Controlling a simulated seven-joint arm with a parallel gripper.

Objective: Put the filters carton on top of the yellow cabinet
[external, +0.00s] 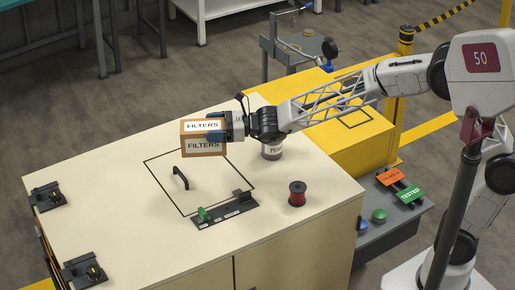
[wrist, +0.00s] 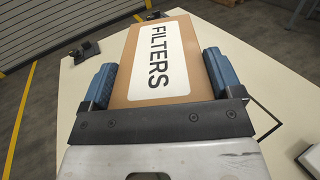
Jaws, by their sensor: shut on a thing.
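The filters carton (external: 203,146) is a brown box with white labels reading FILTERS. My gripper (external: 230,127) is shut on it and holds it over the cream cabinet top (external: 110,175); I cannot tell the exact height of the gap. In the wrist view the carton (wrist: 158,62) sits between the two blue fingers of my gripper (wrist: 157,82), its label facing the camera. The yellow cabinet (external: 350,147) stands behind and to the right of the cream cabinet, with a dark square outline on its top. My arm passes over it and hides part of its top.
The cream cabinet top bears a black handle (external: 181,178), a switch strip (external: 225,209), a red spool (external: 297,194) and a grey can (external: 272,150) partly under my wrist. A grey stand with a vise (external: 300,45) is behind the yellow cabinet. A yellow post (external: 404,45) stands to its right.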

